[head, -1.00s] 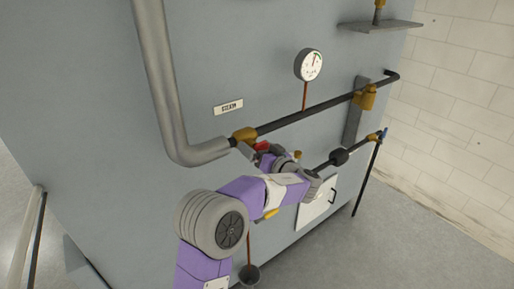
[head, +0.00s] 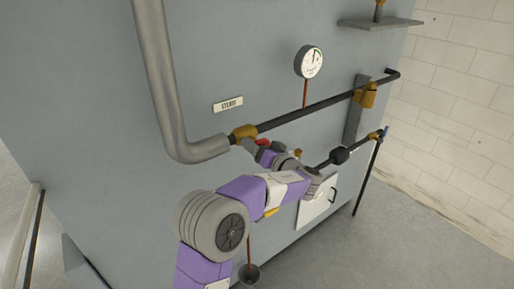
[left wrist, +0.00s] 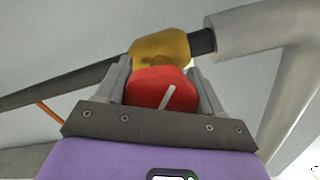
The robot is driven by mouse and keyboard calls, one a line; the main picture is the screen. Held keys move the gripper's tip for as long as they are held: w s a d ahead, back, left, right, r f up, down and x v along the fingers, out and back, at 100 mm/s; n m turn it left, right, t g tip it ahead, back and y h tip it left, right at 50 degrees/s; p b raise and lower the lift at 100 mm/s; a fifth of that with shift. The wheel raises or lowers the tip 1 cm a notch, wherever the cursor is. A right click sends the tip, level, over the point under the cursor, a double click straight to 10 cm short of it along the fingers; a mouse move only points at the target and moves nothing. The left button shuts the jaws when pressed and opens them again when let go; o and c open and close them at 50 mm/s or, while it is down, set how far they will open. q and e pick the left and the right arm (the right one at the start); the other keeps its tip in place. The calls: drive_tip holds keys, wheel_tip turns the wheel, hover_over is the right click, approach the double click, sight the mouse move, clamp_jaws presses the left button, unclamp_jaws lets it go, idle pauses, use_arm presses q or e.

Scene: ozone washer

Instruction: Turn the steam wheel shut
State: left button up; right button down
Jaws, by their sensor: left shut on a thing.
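The red steam wheel (left wrist: 160,88) sits below the brass valve body (left wrist: 160,47) on the pipe, with a pale mark on its face. In the head view the wheel (head: 263,144) shows only in part, under the brass valve (head: 244,132) near the STEAM label (head: 228,104). My left gripper (left wrist: 165,80) is shut on the wheel, one finger on each side of it. In the head view my left gripper (head: 257,147) hides much of the wheel. My right gripper is not in view.
A grey elbow pipe (head: 175,110) runs down to the valve. A dark pipe (head: 310,113) leads right to another brass fitting (head: 366,95). A round gauge (head: 309,62) stands above it. A lower pipe with a black fitting (head: 339,156) passes close to my left arm.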

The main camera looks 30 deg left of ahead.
use_arm(q)
drive_tip(key=m+b, duration=0.1)
drive_tip(key=m, duration=0.1)
drive_tip(key=shift+f+m, duration=0.1)
drive_tip(key=shift+m, duration=0.2)
drive_tip(key=m, duration=0.3)
drive_tip(key=shift+m, duration=0.3)
drive_tip(key=m, duration=0.3)
drive_tip(key=shift+r+m+p, duration=0.2)
drive_tip(key=shift+m+p, duration=0.1)
drive_tip(key=shift+p, duration=0.05)
drive_tip(key=m+p, duration=0.2)
drive_tip(key=m, duration=0.1)
drive_tip(key=shift+m, duration=0.4)
drive_tip(key=m+p, duration=0.3)
drive_tip(key=m, duration=0.1)
drive_tip(key=shift+r, duration=0.15)
drive_tip(key=m+p, duration=0.7)
drive_tip(key=shift+m, duration=0.3)
drive_tip(key=shift+m+p, duration=1.6)
drive_tip(key=shift+p, duration=0.3)
